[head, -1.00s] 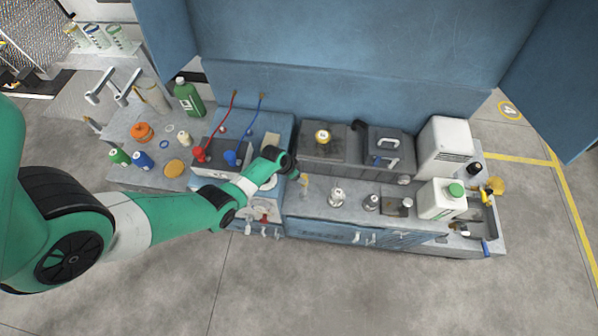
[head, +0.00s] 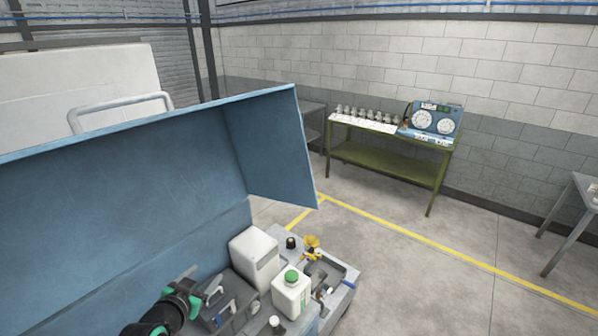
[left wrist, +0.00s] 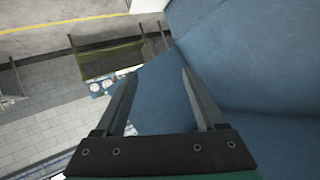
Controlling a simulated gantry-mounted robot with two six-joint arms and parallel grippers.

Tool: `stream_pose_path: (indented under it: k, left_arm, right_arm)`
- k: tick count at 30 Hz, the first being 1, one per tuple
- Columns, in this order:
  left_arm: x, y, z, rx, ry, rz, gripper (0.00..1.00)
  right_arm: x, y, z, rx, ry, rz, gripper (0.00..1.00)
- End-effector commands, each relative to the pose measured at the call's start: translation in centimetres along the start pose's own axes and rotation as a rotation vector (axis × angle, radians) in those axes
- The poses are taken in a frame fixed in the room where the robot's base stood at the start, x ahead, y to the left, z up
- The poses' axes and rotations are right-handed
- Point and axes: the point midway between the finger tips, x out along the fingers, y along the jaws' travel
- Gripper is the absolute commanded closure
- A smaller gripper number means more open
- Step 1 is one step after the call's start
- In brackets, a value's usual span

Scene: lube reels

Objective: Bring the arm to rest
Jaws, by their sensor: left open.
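My left gripper (head: 200,283) is at the lower left of the head view, in front of the blue hood (head: 130,215). Its black and green wrist comes up from the bottom edge. In the left wrist view my left gripper (left wrist: 158,95) has its two grey fingers wide apart with nothing between them. Blue hood panels (left wrist: 245,60) fill the right of that view. My right gripper shows in neither view.
Right of my left gripper are a white canister (head: 254,260), a green-capped white bottle (head: 291,296) and a grey tray (head: 325,275). A green table (head: 385,160) with a blue gauge box (head: 435,122) stands by the wall. Open floor lies between.

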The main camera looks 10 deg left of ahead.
Motion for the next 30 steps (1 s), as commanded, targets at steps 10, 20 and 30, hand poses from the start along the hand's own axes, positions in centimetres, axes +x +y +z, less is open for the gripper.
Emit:
stream_pose_path:
  k: [10, 20, 30]
  left_arm:
    - [-15.9, 3.0, -26.6, -0.004, 0.638, -0.037, 0.28]
    - [-38.8, 1.5, -35.8, -0.163, 1.217, -0.067, 0.28]
    - [-42.1, 0.8, -35.5, -0.272, 1.304, -0.019, 0.28]
  right_arm:
    - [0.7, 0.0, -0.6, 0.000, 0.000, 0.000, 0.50]
    - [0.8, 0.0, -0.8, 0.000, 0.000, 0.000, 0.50]
    - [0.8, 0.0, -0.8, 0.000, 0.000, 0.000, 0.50]
